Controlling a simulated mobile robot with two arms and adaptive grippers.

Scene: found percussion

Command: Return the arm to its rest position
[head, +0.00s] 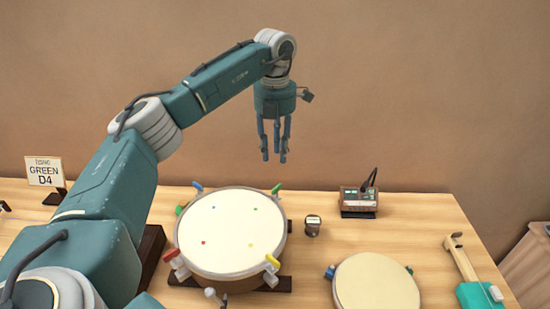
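My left arm reaches in from the left and arches over the table. Its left gripper (274,154) hangs pointing down, high above the back of the large drum (232,235). The fingers look a little apart, with nothing between them. The drum has a cream skin with small coloured dots and coloured clamps around its rim. The gripper touches nothing. My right gripper is not in view.
A smaller drum (376,285) stands at the front right. A small dark jar (312,225), a red-brown box (358,201) and a teal-handled tool (480,295) are on the wooden table (420,215). A "GREEN D4" sign (45,171) stands at the left.

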